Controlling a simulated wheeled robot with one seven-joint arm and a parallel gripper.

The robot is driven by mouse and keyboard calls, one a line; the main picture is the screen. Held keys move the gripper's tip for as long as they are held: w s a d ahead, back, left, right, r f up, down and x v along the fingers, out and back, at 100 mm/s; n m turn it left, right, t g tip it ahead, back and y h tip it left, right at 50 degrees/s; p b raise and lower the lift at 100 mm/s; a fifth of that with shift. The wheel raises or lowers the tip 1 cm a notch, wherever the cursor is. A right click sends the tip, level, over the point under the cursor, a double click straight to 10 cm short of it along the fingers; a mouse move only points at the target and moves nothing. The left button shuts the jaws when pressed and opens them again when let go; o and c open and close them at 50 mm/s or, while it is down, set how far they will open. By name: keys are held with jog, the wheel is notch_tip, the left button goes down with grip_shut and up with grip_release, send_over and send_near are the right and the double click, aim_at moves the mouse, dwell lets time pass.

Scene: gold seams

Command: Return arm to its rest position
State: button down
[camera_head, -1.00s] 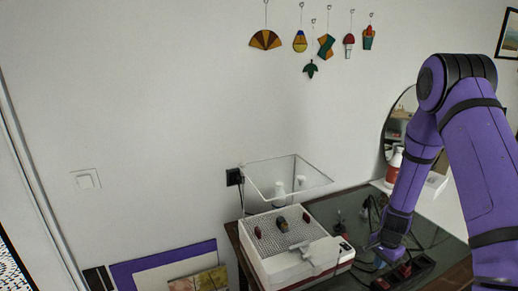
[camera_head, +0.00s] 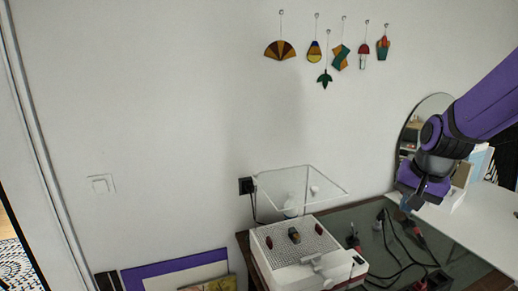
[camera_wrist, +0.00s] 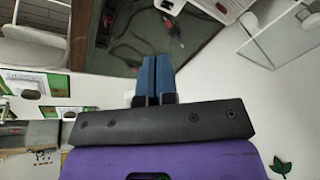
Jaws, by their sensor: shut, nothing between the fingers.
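My purple arm reaches in from the right edge in the head view. My gripper (camera_head: 405,207) hangs in the air above the dark work table, right of the grinder. In the wrist view its two blue fingers (camera_wrist: 155,72) are pressed together with nothing between them. The white grinder (camera_head: 290,262) stands on the table with a few small coloured pieces on its grid, under a clear shield (camera_head: 303,188).
Cables and tools (camera_head: 395,240) lie on the dark table, with a dark power strip (camera_head: 432,282) near its front. A round mirror (camera_head: 412,130) stands behind my arm. Several glass ornaments (camera_head: 340,56) hang on the wall. The air left of the grinder is free.

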jog(key=s+a+r+n+t, duration=0.1)
jog(key=s+r+n, duration=0.2)
jog(key=s+r, duration=0.3)
jog(key=s+a+r+n+t, duration=0.1)
jog(key=s+r, duration=0.5)
jog(key=s, duration=0.8)
jog(key=shift+a+n+h, duration=0.3)
jog(key=shift+a+n, duration=0.45)
jog(key=shift+n, duration=0.25)
